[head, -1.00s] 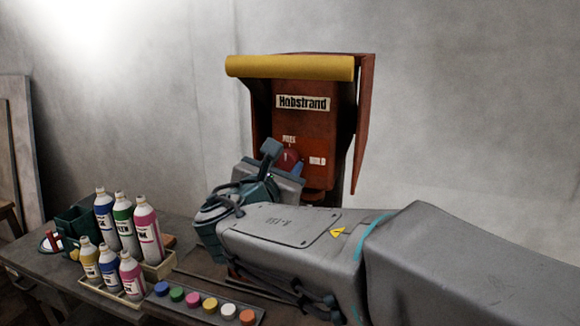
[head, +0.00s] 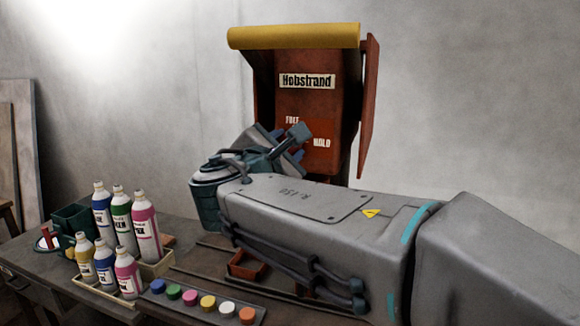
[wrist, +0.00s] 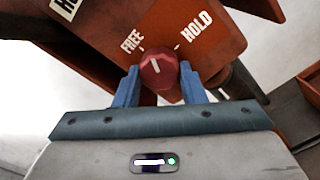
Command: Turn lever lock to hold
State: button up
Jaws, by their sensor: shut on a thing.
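The lever lock is a round red knob (wrist: 158,70) with a white pointer mark, on the red-brown panel of the Hobstrand machine (head: 306,103). The panel carries the words FREE (head: 292,120) and HOLD (head: 321,142). My gripper (wrist: 160,80) is shut on the knob, with a blue finger on each side. In the wrist view the pointer lies between the two words, leaning slightly towards FREE. In the head view my gripper (head: 289,146) is tilted at the panel and hides the knob.
On the bench left of my arm stand several paint bottles (head: 146,232) in trays, a dark green container (head: 75,222) and a strip of coloured paint pots (head: 207,302). A yellow roll (head: 293,37) tops the machine. A red side panel (head: 369,105) stands right of the knob.

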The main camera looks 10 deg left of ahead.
jog(key=shift+r+m+b, duration=0.1)
jog(key=shift+m+b, duration=6.1)
jog(key=shift+b, duration=0.25)
jog(key=shift+r, duration=0.1)
jog(key=o, duration=1)
jog(key=s+a, duration=0.1)
jog(key=s, duration=1.3)
jog(key=shift+p, duration=0.35)
jog(key=shift+w+a, duration=0.1)
